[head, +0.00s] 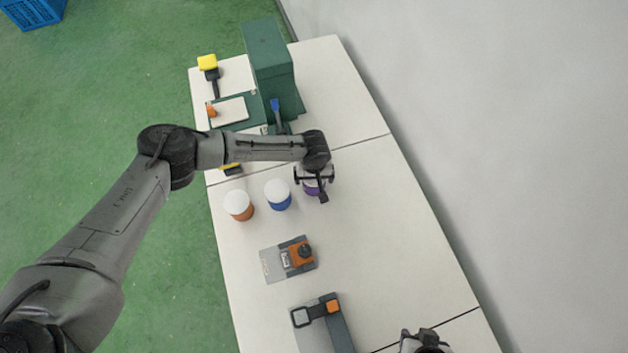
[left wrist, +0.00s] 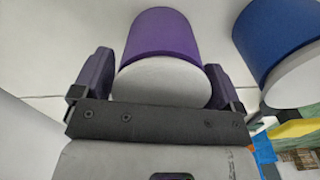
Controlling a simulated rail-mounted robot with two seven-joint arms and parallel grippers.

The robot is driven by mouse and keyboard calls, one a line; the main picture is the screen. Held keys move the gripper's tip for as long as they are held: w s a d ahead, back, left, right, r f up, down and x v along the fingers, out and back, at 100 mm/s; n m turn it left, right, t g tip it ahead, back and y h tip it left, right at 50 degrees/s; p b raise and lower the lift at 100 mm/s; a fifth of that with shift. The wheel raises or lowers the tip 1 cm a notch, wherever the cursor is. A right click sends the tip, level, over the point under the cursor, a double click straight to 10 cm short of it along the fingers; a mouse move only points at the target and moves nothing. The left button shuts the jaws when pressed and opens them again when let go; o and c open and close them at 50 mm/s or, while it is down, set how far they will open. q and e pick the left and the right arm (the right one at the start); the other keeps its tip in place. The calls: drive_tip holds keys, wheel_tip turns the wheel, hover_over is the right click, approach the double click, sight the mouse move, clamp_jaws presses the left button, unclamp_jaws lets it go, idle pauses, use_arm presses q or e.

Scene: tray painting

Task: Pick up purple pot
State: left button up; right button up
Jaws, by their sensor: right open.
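The purple pot (head: 312,188) with a white lid stands at the right end of the row of pots, mostly hidden in the head view under my left gripper (head: 315,180). In the left wrist view the purple pot (left wrist: 172,38) lies between the two fingers of my left gripper (left wrist: 158,80), one on each side, near its white lid. I cannot tell whether the fingers press on it. My right gripper (head: 424,342) is at the bottom edge of the head view, partly cut off, open and away from the pots.
A blue pot (head: 278,201) stands just left of the purple one; it also shows in the left wrist view (left wrist: 275,35). An orange pot (head: 240,212) is further left. An orange-topped tool (head: 300,255) lies nearer. A green box (head: 268,60) stands at the back. The table's right side is clear.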

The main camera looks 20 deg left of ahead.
use_arm(q)
drive_tip(key=c, duration=0.9)
drive_tip(key=shift+r, duration=0.15)
